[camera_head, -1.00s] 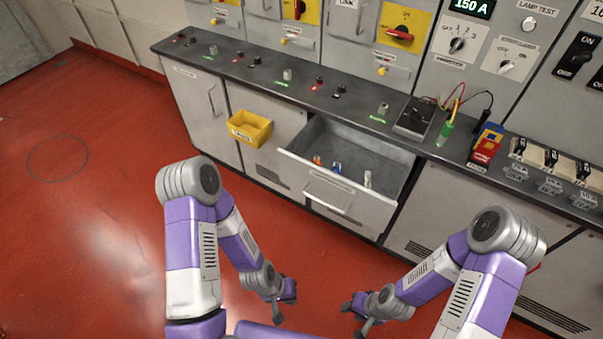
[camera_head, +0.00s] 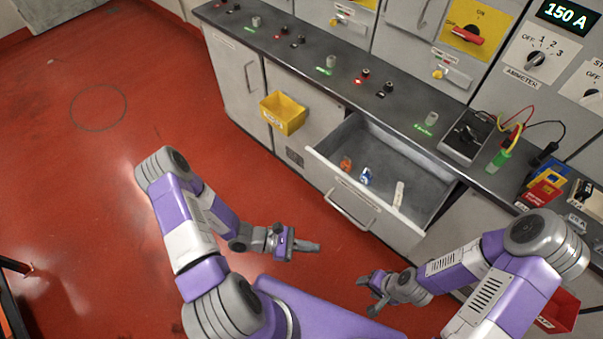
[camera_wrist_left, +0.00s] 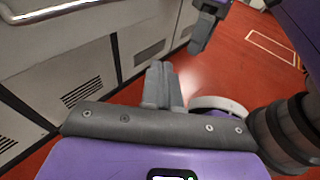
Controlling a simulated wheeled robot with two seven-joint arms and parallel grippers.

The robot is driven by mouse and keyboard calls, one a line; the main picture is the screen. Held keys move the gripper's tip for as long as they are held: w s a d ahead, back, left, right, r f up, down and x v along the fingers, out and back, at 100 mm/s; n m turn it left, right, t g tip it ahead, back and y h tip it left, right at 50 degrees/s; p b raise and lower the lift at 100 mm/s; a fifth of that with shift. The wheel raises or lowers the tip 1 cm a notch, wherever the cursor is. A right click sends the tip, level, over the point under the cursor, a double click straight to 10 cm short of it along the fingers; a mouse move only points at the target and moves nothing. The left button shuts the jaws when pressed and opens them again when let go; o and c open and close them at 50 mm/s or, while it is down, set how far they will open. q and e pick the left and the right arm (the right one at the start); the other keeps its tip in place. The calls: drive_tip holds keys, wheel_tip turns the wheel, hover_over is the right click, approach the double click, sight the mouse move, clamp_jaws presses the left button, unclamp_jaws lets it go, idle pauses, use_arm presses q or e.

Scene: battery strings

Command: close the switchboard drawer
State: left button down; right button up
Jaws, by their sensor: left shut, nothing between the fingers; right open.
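The grey switchboard drawer (camera_head: 336,170) is pulled open below the counter in the head view. Its front has a bar handle (camera_head: 350,208). An orange item, a blue-and-white item and a white item lie inside it. My left gripper (camera_head: 312,248) is shut and empty, apart from the drawer, in front of it and to the lower left of its handle. Its shut fingers also show in the left wrist view (camera_wrist_left: 162,84). My right gripper (camera_head: 366,284) is open and empty, below the drawer front in the picture and apart from it.
A yellow bin (camera_head: 283,113) hangs on the cabinet front left of the drawer. A meter with leads (camera_head: 466,136) and coloured boxes (camera_head: 543,188) stand on the counter (camera_head: 390,112). A red bin (camera_head: 560,310) is beside my right arm. Red floor (camera_head: 100,150) is open at left.

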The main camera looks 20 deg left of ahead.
use_arm(q)
drive_tip(key=w+a+r+n+t+y, duration=0.1)
drive_tip(key=w+a+n+t+y, duration=0.3)
drive_tip(key=w+a+n+t, duration=0.35)
drive_tip(key=n+t+y, duration=0.3)
drive_tip(key=t+y, duration=0.1)
drive_tip(key=t, duration=0.1)
approach(307, 169)
drive_tip(key=shift+g, duration=0.25)
drive_tip(key=x, duration=0.2)
drive_tip(key=b+x, duration=0.1)
drive_tip(key=x, duration=0.1)
drive_tip(key=b+x, duration=0.1)
drive_tip(key=x, duration=0.1)
drive_tip(key=shift+d+r, duration=0.2)
drive_tip(key=shift+r, duration=0.15)
drive_tip(key=shift+w+d, duration=0.1)
drive_tip(key=shift+w, duration=0.2)
drive_tip(key=shift+r, duration=0.1)
drive_tip(key=shift+w, duration=0.15)
